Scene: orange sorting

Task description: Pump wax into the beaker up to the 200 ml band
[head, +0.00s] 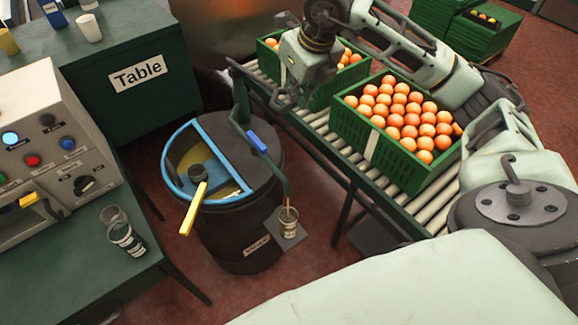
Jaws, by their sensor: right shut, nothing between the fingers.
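A black wax drum (240,240) stands in the middle, its half-open top rimmed in blue. A pump with a bent dark pipe and a blue grip (257,143) rises from it. The spout (287,187) comes down over a small clear beaker (289,224). The beaker stands upright on a small plate (296,240) at the drum's side. It looks yellowish-brown inside; the level against the 200 ml band is too small to read. My right gripper (281,103) is shut and empty, above and right of the blue grip, apart from it. My left gripper is out of view.
A yellow-handled ladle (193,208) rests at the drum's opening. Green crates of oranges (372,156) stand on the roller conveyor (415,215) at right. A green table (170,80) stands behind.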

